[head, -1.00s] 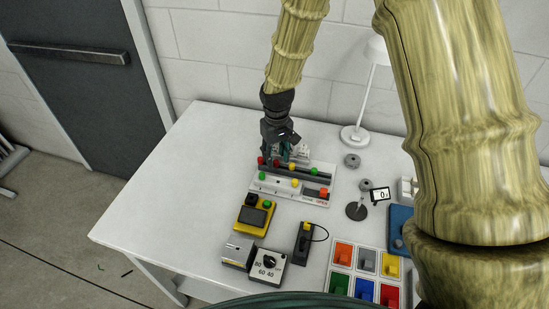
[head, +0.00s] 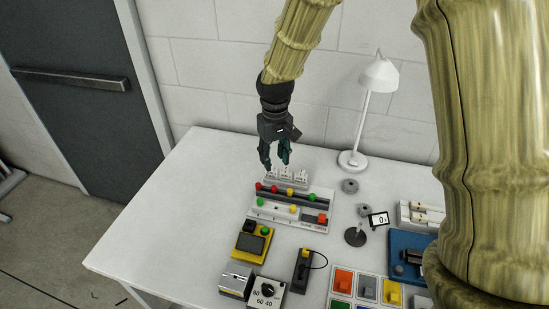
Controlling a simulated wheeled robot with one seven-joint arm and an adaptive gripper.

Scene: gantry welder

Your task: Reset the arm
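My gripper (head: 275,162) hangs from the arm at the upper middle of the head view, fingers pointing down. Its fingers are spread apart with nothing between them. It is above the back of the white table, over or just behind a panel (head: 260,215) with several red, yellow and green knobs and a red button. A small white block with upright parts (head: 288,180) stands at the panel's back edge, just below the fingertips. The gripper looks clear of the panel.
A white lamp (head: 353,160) stands right of the gripper. A yellow device (head: 249,244), a dial box (head: 267,289), a black switch box (head: 301,272) and coloured blocks (head: 343,280) sit in front. A blue fixture (head: 398,252) is at right. The table's left side (head: 180,215) is clear.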

